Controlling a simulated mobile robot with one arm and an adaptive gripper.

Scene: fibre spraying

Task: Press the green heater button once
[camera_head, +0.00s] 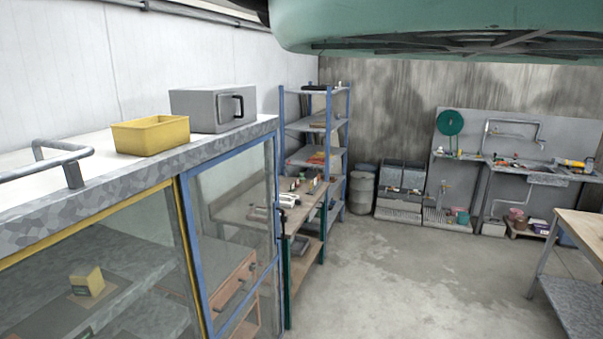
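I cannot make out a green heater button in the head view. A grey box (203,109) with a dark handle on its right end stands on the counter at left. I cannot tell whether it is a heater, and no button shows on its visible faces. My gripper is not in the picture.
A yellow tray (150,135) sits on the counter (45,208), above framed glass doors (230,230). Behind stand a workbench (235,207) and blue shelving (317,125). A large green shape (430,25) overhangs the top. A table (582,232) stands at right. The middle floor (410,280) is clear.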

